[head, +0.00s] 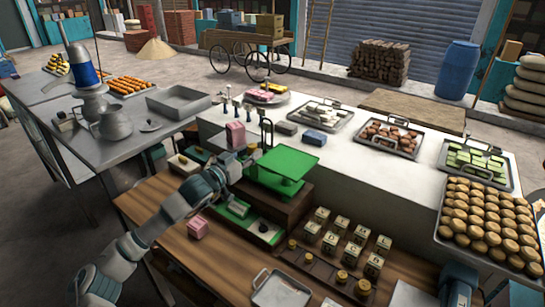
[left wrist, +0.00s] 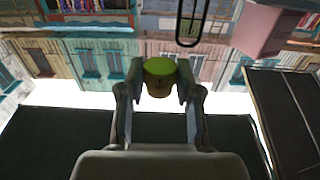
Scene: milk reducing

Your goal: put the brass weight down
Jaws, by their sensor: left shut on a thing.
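My left gripper (head: 250,154) is shut on a small brass weight, held in the air at the left edge of the green scale pan (head: 290,160). In the left wrist view the brass weight (left wrist: 159,76) sits between both fingertips (left wrist: 160,82), its top looking greenish. In the head view the weight is small and partly hidden by the fingers. Several other brass weights (head: 341,277) stand on a wooden strip at the front of the table. My right gripper is out of view; only part of that arm shows at bottom right.
A pink block (head: 235,134) and a black loop handle (head: 267,130) stand close behind the gripper. Another pink block (head: 198,228) lies on the wooden table (head: 150,205). Lettered cubes (head: 330,242) stand right of the scale. A metal tray (head: 281,290) lies at the front.

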